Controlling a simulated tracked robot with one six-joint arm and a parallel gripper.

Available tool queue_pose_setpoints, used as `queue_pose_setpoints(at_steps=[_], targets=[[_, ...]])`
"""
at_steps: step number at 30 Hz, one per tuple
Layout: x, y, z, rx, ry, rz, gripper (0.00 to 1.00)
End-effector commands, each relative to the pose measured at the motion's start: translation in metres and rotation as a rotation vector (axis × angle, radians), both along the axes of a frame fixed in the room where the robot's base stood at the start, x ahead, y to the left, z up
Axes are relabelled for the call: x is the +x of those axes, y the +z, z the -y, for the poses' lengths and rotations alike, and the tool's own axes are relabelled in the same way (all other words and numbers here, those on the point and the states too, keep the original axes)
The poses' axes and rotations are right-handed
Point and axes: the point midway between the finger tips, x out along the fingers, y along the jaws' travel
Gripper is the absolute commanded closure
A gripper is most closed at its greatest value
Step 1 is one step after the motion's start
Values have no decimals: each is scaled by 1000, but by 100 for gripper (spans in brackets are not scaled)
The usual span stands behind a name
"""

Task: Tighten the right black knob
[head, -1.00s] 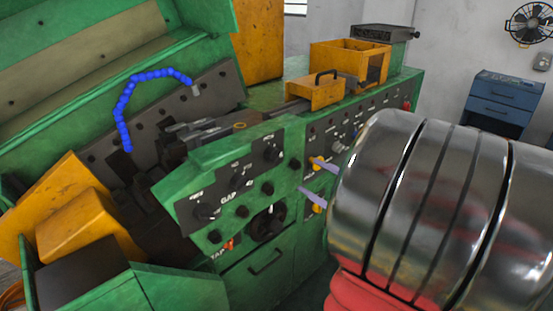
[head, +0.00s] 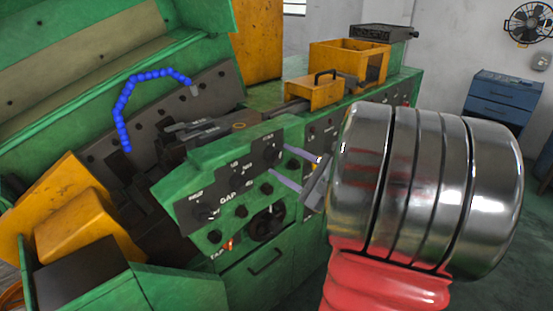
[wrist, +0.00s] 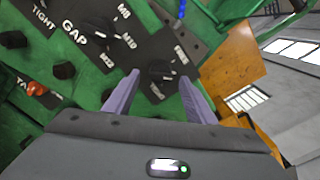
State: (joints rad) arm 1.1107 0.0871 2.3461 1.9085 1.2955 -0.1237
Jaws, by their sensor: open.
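The right black knob (head: 271,153) sits on the dark plate at the upper right of the green sloped control panel (head: 180,180). In the wrist view the knob (wrist: 160,70) appears between and just ahead of my two fingertips, with small lettering around it. My gripper (head: 277,158) is open and empty, its two purple fingers pointing at that knob from the right. In the wrist view my gripper (wrist: 160,76) has a finger on each side of the knob. I cannot tell whether the fingertips touch it. The left black knob (head: 206,211) is on the same panel.
Several small black knobs line the panel's lower edge, close to my lower finger. A black handwheel (head: 267,224) and an orange switch (head: 229,244) lie below. A yellow box (head: 340,62) stands on the machine behind. A blue articulated hose (head: 122,110) curves at the left.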

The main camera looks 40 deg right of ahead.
Motion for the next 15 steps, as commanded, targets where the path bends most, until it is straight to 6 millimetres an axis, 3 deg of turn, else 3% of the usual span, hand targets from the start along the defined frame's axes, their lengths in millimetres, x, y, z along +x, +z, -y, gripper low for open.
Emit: queue_pose_setpoints(at_steps=[6,15], targets=[[25,0,-2,-1,4,-1,49],[34,0,-2,-1,1,-1,49]])
